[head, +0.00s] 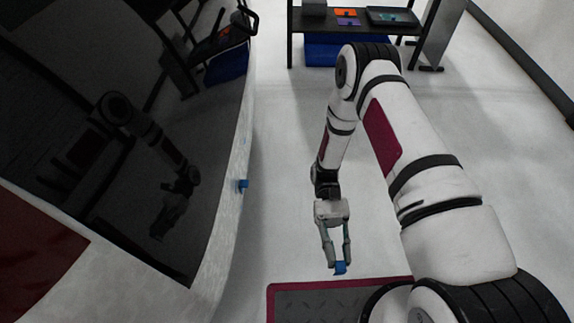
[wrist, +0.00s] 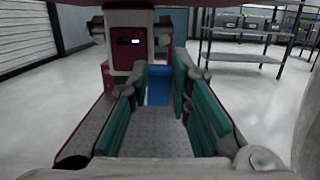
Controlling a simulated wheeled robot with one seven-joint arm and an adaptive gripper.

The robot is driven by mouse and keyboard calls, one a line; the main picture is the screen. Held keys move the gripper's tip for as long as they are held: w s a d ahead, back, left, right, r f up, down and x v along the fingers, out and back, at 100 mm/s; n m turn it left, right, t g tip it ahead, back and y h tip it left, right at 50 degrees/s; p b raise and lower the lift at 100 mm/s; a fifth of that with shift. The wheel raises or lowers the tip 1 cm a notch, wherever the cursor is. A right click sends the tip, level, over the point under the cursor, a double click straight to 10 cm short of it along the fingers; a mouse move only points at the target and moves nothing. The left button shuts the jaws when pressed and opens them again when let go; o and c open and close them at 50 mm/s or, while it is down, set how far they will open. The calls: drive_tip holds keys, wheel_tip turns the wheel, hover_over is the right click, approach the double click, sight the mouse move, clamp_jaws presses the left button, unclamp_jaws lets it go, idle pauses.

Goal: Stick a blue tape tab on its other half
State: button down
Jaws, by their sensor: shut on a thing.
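One blue tape tab (head: 243,184) sticks out from the edge of the white panel beside the dark glossy pane. Another small blue tab (head: 340,268) is between the fingertips of my gripper (head: 339,264), which is shut on it. The gripper points down over the pale floor, to the right of and apart from the tab on the panel. In the wrist view a blue patch, the held tab (wrist: 158,92), shows between the teal-padded fingers. The panel tab is not seen in the wrist view.
The dark pane (head: 150,150) fills the left and mirrors my arm. A dark table (head: 290,30) at the back bears orange and purple pieces and a tray, with a blue bin (head: 335,52) beneath. Floor between panel and gripper is clear. My maroon-edged base shows below.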

drive_tip(key=w+a+f+m+t+y+b, duration=0.45)
drive_tip(key=w+a+m+t+y, duration=0.25)
drive_tip(key=w+a+m+y, duration=0.7)
drive_tip(key=w+d+f+m+t+y+b, duration=0.1)
drive_tip(key=w+d+m+t+y, duration=0.15)
drive_tip(key=w+t, duration=0.5)
drive_tip(key=w+d+m+t+y+b, duration=0.1)
drive_tip(key=w+m+t+y+b, duration=0.2)
drive_tip(key=w+t, duration=0.5)
drive_tip(key=shift+n+g+y, duration=0.25)
drive_tip(key=shift+g+y, duration=0.3)
drive_tip(key=shift+w+a+p, duration=0.25)
drive_tip(key=shift+a+p, duration=0.05)
drive_tip(key=shift+a, duration=0.95)
drive_tip(key=shift+w+a+p, duration=0.2)
drive_tip(key=shift+a+p, duration=0.1)
drive_tip(key=shift+a, duration=0.95)
drive_tip(key=shift+w+a+p, duration=0.25)
drive_tip(key=shift+a+p, duration=0.05)
drive_tip(key=shift+a, duration=0.95)
drive_tip(key=shift+a, duration=0.55)
drive_tip(key=c, duration=1.4)
unclamp_jaws()
drive_tip(key=shift+d+f, duration=0.1)
